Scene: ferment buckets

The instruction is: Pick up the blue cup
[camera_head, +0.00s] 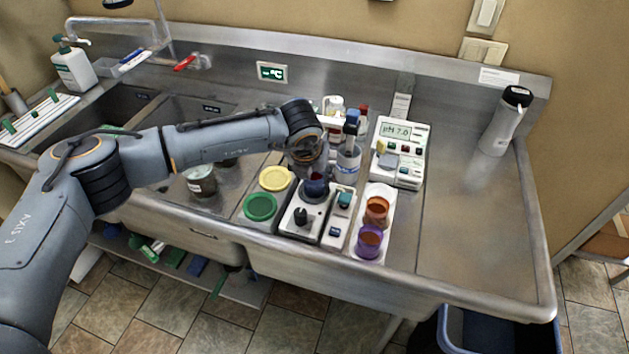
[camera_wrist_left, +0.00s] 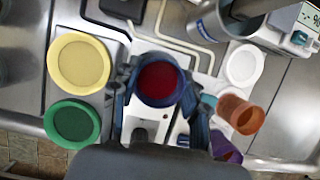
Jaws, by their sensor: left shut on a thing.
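The blue cup (camera_head: 316,187) has a dark red inside and is over the small grey and black device at the middle of the counter. In the left wrist view the blue cup (camera_wrist_left: 159,84) sits between the two fingers, seen from above. My left gripper (camera_head: 313,172) comes down from above and is shut on the cup; it also shows in the left wrist view (camera_wrist_left: 157,95). I cannot tell whether the cup's base touches the device. My right gripper is not in view.
A yellow lid (camera_head: 275,178) and a green lid (camera_head: 260,206) lie left of the device. An orange cup (camera_head: 376,210) and a purple cup (camera_head: 369,242) stand on a white tray at right. A pH meter (camera_head: 398,150) is behind. The counter's right end is mostly clear.

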